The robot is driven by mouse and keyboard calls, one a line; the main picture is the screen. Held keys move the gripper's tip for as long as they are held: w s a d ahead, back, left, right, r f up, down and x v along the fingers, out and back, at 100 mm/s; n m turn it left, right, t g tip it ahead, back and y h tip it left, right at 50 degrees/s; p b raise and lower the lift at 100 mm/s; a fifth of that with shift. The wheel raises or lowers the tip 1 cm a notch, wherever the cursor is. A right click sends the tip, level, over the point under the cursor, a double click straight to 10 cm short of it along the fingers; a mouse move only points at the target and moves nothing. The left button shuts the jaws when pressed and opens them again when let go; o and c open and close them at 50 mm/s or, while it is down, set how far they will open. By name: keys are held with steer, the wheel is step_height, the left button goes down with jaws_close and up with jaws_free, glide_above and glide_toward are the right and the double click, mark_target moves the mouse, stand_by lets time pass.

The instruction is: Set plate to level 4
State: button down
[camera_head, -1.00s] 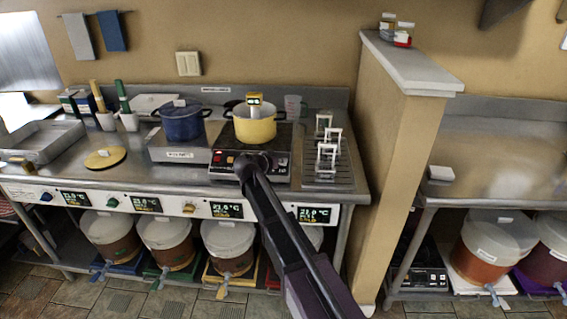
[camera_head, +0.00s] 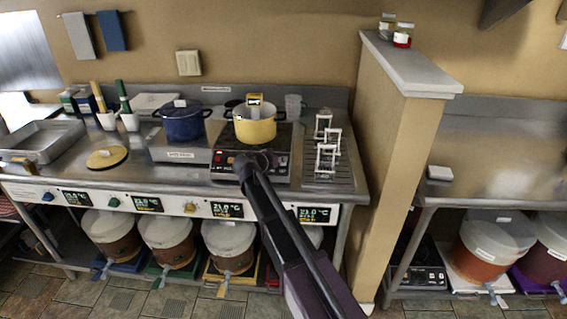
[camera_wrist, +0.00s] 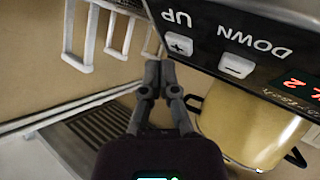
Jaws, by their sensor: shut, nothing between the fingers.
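The hot plate (camera_head: 279,168) stands on the steel counter with a yellow pot (camera_head: 256,126) on it. In the wrist view, upside down, its black front panel shows an UP button (camera_wrist: 178,43), a DOWN button (camera_wrist: 236,65) and a red display (camera_wrist: 300,86) that seems to read 2, partly cut off by the edge. My gripper (camera_wrist: 158,76) is shut and empty, its tips close to the panel by the UP button. I cannot tell whether they touch it. In the head view my arm hides part of the panel and the fingertips.
A blue pot (camera_head: 183,123) stands on a grey box to the left. A white rack (camera_head: 327,150) stands to the right, before the partition wall (camera_head: 395,150). A measuring cup (camera_head: 293,106) is behind. Lidded buckets (camera_head: 229,248) stand under the counter.

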steer(key=shift+w+f+b, duration=0.3)
steer(key=shift+f+b, duration=0.25)
stand_by(1.9)
steer(key=shift+s+r+p, duration=0.3)
steer(key=shift+r+p, duration=0.3)
steer(key=shift+w+f+b, duration=0.4)
steer(key=shift+f+b, duration=0.35)
stand_by(1.4)
steer(key=shift+s+r, duration=0.1)
steer(key=shift+r, duration=0.1)
steer(key=shift+s+r+p, duration=0.3)
steer(key=shift+r+p, duration=0.25)
steer(key=shift+p, duration=0.2)
steer(key=shift+r, duration=0.1)
steer(key=shift+s+a+r+p, duration=0.1)
steer(key=shift+s+r+p, duration=0.3)
steer(key=shift+r+p, duration=0.3)
steer(key=shift+s+d+r+p, duration=0.1)
steer(key=shift+s+r+p, duration=0.3)
steer(key=shift+r+p, duration=0.3)
steer(key=shift+s+a+r+p, duration=0.1)
steer(key=shift+s+r+p, duration=0.3)
steer(key=shift+r+p, duration=0.3)
steer(key=shift+f, duration=0.1)
